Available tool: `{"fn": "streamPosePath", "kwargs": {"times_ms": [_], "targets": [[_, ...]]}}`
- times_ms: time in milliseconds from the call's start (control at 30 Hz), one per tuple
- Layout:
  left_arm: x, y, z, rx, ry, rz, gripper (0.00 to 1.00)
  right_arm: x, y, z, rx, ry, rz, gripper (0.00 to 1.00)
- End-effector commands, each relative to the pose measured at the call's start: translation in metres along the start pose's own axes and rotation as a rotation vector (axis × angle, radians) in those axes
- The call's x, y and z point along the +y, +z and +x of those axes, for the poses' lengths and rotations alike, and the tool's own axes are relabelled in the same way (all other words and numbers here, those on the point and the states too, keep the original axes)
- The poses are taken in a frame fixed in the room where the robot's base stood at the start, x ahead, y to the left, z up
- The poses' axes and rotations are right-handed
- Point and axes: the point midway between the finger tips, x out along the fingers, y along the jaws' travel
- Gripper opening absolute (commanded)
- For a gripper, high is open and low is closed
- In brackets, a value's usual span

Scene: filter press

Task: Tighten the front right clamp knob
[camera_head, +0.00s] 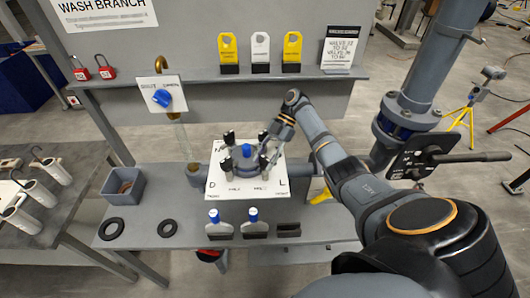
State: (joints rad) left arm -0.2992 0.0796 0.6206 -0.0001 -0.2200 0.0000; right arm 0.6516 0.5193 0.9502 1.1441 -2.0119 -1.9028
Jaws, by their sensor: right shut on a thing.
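The front left knob (227,166) and the back left knob (229,137) show clearly. My right gripper (268,154) reaches in from the right and is shut at the press's right side, at the front right clamp knob. Its fingers largely hide this knob, and the exact grip is too small to see. My left gripper is out of view.
A shut/open sign with a blue valve knob (162,97) stands behind left. A grey bin (123,186) and black rings (111,229) lie left. Two blue-topped holders (252,223) stand in front. Yellow and white tags (260,52) line the shelf. My right arm covers the bench's right end.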

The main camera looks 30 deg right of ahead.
Motion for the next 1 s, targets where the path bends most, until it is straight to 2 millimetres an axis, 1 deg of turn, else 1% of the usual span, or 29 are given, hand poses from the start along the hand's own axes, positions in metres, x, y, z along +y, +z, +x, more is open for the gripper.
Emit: {"fn": "streamPosePath", "kwargs": {"times_ms": [67,433,467,600,1000], "targets": [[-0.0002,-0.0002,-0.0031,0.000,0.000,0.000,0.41,0.0003,-0.0006,-0.0009,-0.001,-0.003,-0.004,0.11],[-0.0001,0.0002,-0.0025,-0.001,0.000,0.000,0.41,0.0003,0.0011,-0.0001,-0.003,-0.003,-0.006,0.11],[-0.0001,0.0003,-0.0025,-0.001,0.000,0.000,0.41,0.0003,0.0011,-0.0001,-0.003,-0.003,-0.006,0.46],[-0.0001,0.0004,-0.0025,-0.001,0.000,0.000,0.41,0.0003,0.0010,0.0000,-0.002,-0.004,-0.006,0.66],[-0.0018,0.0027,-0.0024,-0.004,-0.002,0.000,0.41,0.0003,0.0008,0.0001,-0.001,-0.004,-0.005,0.66]]}}
